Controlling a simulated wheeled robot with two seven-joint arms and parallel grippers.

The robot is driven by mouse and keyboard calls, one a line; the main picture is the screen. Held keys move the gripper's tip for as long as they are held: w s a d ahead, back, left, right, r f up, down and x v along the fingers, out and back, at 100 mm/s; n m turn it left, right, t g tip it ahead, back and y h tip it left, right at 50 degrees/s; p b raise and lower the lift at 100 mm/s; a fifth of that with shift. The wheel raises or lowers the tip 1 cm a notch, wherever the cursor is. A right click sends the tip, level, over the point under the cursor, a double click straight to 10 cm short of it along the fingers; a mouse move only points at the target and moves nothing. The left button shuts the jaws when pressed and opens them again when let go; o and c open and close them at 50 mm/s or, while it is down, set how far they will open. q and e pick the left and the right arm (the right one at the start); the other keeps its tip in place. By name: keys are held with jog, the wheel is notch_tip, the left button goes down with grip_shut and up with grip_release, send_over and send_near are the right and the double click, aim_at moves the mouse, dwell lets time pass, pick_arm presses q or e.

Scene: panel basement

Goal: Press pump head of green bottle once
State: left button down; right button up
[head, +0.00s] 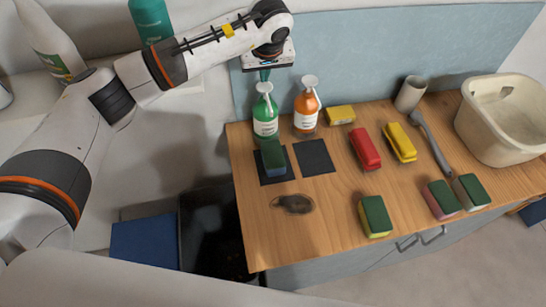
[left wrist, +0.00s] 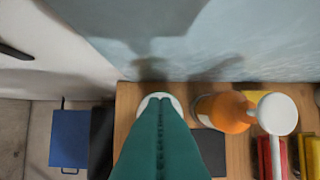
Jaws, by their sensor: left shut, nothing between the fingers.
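The green bottle (head: 265,122) with a white label and white pump head (head: 264,88) stands upright at the back left of the wooden counter. My left gripper (head: 265,77) points down just above this pump head, its teal fingers shut together and empty. I cannot tell whether the fingertips touch it. In the left wrist view the shut fingers (left wrist: 166,128) cover most of the green bottle, and only the rim of the white pump head (left wrist: 153,98) shows behind them. An orange bottle (head: 306,112) with a white pump stands right beside it. My right gripper is not in view.
The counter (head: 330,210) holds two dark mats, a blue-green sponge (head: 273,158), red (head: 364,148) and yellow (head: 400,142) items, more sponges and a cream basin (head: 505,118). A blue-grey panel (head: 390,50) rises close behind the bottles.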

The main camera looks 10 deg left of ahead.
pick_arm(q)
jog(key=shift+f+b, duration=1.2)
jog(key=shift+f, duration=0.25)
jog(key=shift+r, duration=0.15)
jog(key=shift+r+p, duration=0.5)
jog(key=shift+r, duration=0.8)
notch_tip(320, 180, up, 6)
jog(key=p, duration=0.2)
jog(key=shift+p, duration=0.4)
